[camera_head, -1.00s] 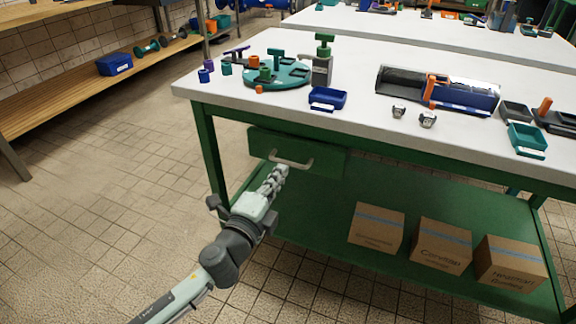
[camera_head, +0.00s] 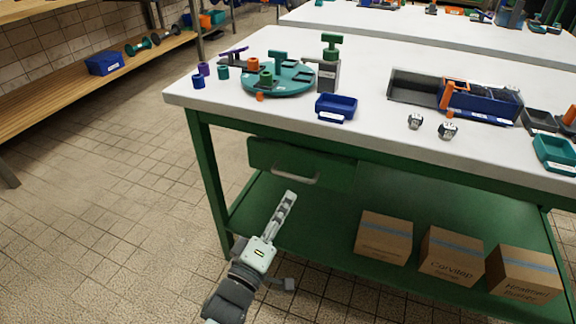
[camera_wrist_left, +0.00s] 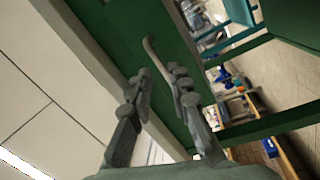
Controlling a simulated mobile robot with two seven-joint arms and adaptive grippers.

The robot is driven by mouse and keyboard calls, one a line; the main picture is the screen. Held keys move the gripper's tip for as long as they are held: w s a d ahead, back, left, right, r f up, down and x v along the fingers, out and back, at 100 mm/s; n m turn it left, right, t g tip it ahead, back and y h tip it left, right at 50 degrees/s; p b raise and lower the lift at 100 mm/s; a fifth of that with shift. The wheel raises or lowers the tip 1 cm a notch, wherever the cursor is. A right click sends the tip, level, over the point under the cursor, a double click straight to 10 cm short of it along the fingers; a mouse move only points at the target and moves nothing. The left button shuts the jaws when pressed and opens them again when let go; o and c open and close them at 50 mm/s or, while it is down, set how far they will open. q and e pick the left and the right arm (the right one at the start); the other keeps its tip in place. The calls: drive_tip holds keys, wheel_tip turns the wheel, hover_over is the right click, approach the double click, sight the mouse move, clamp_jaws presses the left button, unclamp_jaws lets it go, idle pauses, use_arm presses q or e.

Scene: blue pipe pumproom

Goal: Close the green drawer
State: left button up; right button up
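The green drawer (camera_head: 265,155) hangs under the near left part of the white worktop. Its front carries a pale bar handle (camera_head: 297,179). How far the drawer stands out is hard to tell. My left gripper (camera_head: 290,196) is just below the handle in the head view, pointing up toward the drawer. In the left wrist view, its two fingertips (camera_wrist_left: 163,73) are apart with nothing seen between them. The handle (camera_wrist_left: 152,50) appears just ahead of them, against the green front (camera_wrist_left: 115,28); contact cannot be told. My right gripper is not in view.
The green-legged workbench (camera_head: 372,125) holds a teal round fixture (camera_head: 285,88), a blue tray (camera_head: 336,107) and a metal bin (camera_head: 415,88). Cardboard boxes (camera_head: 384,237) stand on its lower green shelf (camera_head: 325,222). The tiled floor (camera_head: 110,210) at left is clear.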

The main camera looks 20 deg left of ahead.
sight(292, 176)
use_arm(q)
drive_tip(key=w+n, duration=0.1)
drive_tip(key=w, duration=0.1)
drive_tip(key=w+r+n+y, duration=0.1)
drive_tip(key=w+n, duration=0.1)
drive_tip(key=w, duration=0.1)
drive_tip(key=w+a+n, duration=0.1)
drive_tip(key=w+n, duration=0.1)
drive_tip(key=shift+w+r+t, duration=0.25)
drive_tip(key=shift+w+t, duration=0.05)
drive_tip(key=shift+w, duration=0.1)
clamp_jaws()
